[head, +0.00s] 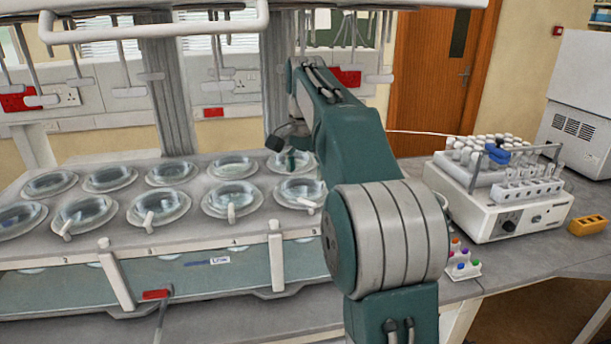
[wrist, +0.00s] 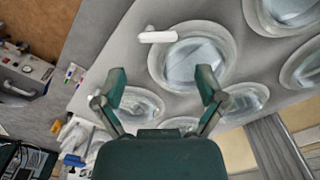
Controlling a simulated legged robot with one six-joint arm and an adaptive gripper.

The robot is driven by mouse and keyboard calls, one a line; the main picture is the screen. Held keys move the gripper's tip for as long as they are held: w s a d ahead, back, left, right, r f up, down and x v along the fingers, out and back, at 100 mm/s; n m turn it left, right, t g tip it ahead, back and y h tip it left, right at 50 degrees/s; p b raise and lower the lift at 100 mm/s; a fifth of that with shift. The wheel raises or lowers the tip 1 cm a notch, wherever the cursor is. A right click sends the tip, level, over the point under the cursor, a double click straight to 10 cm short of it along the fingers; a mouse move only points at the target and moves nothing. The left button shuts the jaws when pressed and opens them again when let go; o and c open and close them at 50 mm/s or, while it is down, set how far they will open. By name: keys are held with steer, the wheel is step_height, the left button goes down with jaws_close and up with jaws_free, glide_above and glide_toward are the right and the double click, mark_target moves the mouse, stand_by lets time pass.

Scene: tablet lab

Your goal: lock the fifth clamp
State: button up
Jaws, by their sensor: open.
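A metal bath holds two rows of round glass lids. Short white clamp levers sit at the rims of front-row lids. The rightmost front lever (head: 311,206), likely the fifth clamp, is beside the rightmost front lid (head: 298,188). In the wrist view a white lever (wrist: 158,36) lies at the rim of a large glass lid (wrist: 195,60). My gripper (wrist: 162,75) is open and empty, its fingers apart over the lids, with the lever beyond the fingertips. In the head view my gripper is small and partly hidden by my arm, above the back right lids.
A white instrument (head: 510,205) with several capped tubes stands at the right, near a yellow block (head: 588,225). Small coloured-cap vials (head: 462,262) stand on the bench. A white horizontal rail (head: 150,27) and hanging rods are above the bath.

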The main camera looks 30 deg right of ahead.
mark_target(310, 202)
steer(key=n, duration=0.4)
steer(key=shift+s+r, duration=0.15)
steer(key=shift+r, duration=0.25)
steer(key=shift+c, duration=0.3)
steer(key=n, duration=0.4)
steer(key=shift+s+d+r, duration=0.1)
steer(key=shift+d+r, duration=0.1)
steer(key=shift+r, duration=0.1)
steer(key=n, duration=0.4)
steer(key=shift+s+d+r, duration=0.1)
steer(key=shift+s+r, duration=0.05)
steer(key=shift+r, duration=0.15)
steer(key=n, duration=0.4)
steer(key=shift+s+r, duration=0.1)
steer(key=shift+r, duration=0.15)
step_height(310, 202, down, 11)
steer(key=shift+r, duration=0.15)
